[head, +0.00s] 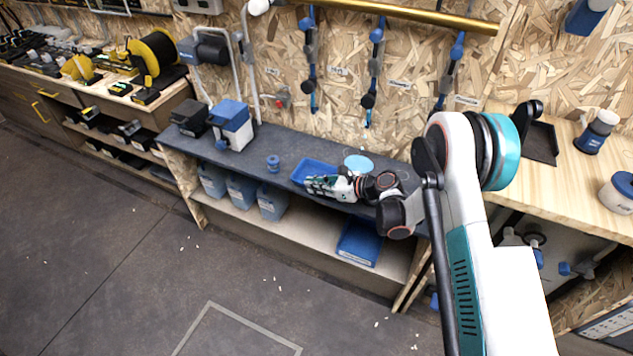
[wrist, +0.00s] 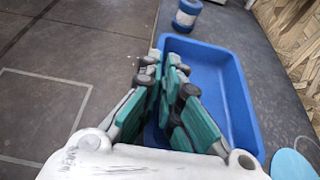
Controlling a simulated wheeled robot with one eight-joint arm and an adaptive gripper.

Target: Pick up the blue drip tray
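The blue drip tray (head: 312,166) is a shallow open rectangular tray on the dark bench top. It fills much of the right half of the wrist view (wrist: 232,95) and looks empty. My gripper (head: 312,184) is at the tray's near side in the head view. In the wrist view my gripper (wrist: 166,76) has its teal fingers drawn close together at the tray's left wall, with blue showing between them. The fingers look shut on that wall, though they hide the exact contact. The tray appears level and at bench height.
A small blue-and-white spool-like item (head: 273,163) stands left of the tray, and a light-blue disc (head: 359,163) lies to its right. A blue-and-white box (head: 231,124) stands farther left. The OSB wall closes the back; floor in front is open.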

